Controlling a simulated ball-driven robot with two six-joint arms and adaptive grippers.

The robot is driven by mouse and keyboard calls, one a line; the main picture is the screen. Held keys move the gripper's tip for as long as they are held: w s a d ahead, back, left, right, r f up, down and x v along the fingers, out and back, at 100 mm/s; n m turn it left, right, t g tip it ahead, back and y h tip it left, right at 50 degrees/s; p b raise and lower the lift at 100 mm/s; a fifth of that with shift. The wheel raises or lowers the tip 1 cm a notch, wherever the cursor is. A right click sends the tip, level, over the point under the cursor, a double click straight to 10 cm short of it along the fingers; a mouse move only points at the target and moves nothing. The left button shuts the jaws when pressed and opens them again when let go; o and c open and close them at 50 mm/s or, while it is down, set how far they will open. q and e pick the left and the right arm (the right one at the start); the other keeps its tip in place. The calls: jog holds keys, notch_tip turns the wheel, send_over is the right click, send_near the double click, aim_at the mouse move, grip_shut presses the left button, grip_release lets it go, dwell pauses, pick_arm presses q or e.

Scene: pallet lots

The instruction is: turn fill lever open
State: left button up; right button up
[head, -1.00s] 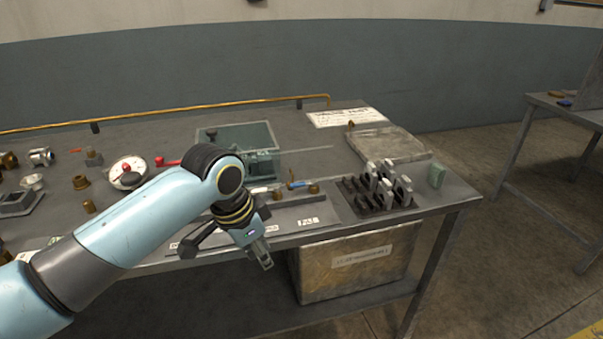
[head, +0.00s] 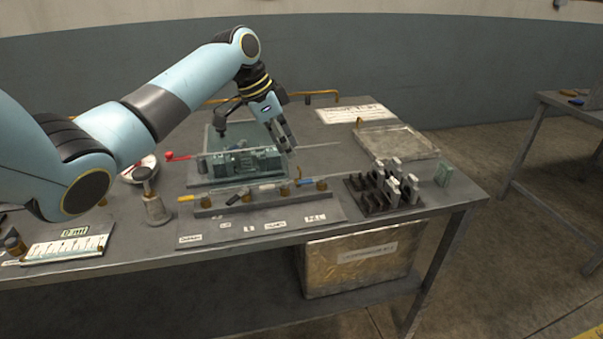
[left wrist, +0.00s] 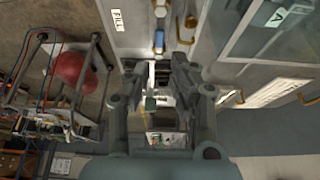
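The FILL label (head: 315,218) is at the right end of a label row on the bench front; it also shows in the left wrist view (left wrist: 117,20). Behind it is a blue-handled lever (head: 305,181) beside a brass fitting (head: 321,184). In the left wrist view a blue handle (left wrist: 159,40) lies just beyond my fingertips. My left gripper (head: 289,149) is above and behind the lever, fingers pointing down, apart from it. In the left wrist view its fingers (left wrist: 158,68) are spread with nothing held. My right gripper is not in view.
More small valves (head: 245,194) line the rail to the left. A clear panel and a green tray of parts (head: 225,133) are behind. A black rack with grey clips (head: 375,200) stands right, near a flat metal tray (head: 395,141). A red lever (head: 177,157) is left.

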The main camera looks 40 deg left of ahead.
aim_at(305, 180)
pick_arm(q)
jog(key=x, duration=0.9)
grip_shut()
